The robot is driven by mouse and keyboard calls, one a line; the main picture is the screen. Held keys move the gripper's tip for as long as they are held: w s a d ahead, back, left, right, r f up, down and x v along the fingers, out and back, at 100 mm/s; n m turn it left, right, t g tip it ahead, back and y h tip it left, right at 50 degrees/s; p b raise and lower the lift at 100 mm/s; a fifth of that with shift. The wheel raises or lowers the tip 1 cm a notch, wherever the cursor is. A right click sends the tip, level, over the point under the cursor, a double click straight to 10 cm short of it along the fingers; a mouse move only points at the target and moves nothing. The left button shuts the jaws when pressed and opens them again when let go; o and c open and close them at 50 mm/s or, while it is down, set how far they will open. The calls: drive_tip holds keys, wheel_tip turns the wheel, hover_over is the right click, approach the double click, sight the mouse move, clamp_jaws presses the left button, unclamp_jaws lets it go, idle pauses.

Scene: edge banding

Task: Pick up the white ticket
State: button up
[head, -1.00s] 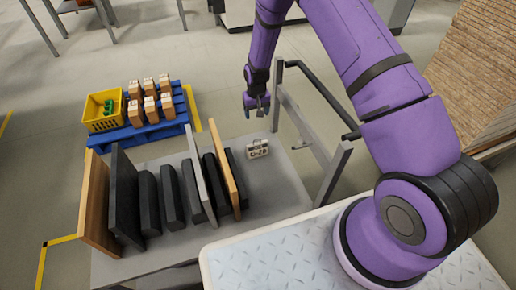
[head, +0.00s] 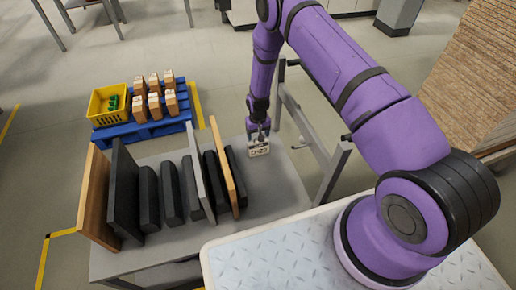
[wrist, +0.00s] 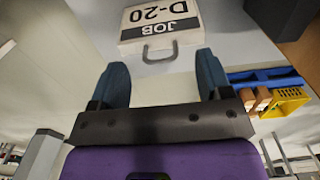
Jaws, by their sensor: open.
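The white ticket (head: 259,151) stands on the grey cart top, to the right of the row of panels. In the wrist view the ticket (wrist: 160,22) reads "JOB D-20" upside down and has a grey loop handle (wrist: 160,54) on the edge facing my gripper. My gripper (wrist: 162,72) is open, its two dark blue fingers apart on either side of the handle's line. The handle sits near the fingertips, with nothing gripped. In the head view my gripper (head: 258,132) is right above the ticket and partly hides its top.
Several black, grey and wooden panels (head: 233,180) stand upright left of the ticket on the cart (head: 270,208). A grey rail frame (head: 318,155) rises on the right. A blue pallet (head: 145,130) with boxes and a yellow basket (head: 108,103) lies on the floor behind.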

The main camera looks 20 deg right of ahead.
drive_tip(key=shift+f, duration=1.3)
drive_tip(key=shift+c, duration=0.5)
drive_tip(key=c, duration=1.1)
drive_tip(key=shift+c, duration=0.2)
wheel_tip(320, 180, up, 10)
drive_tip(key=shift+r, duration=0.1)
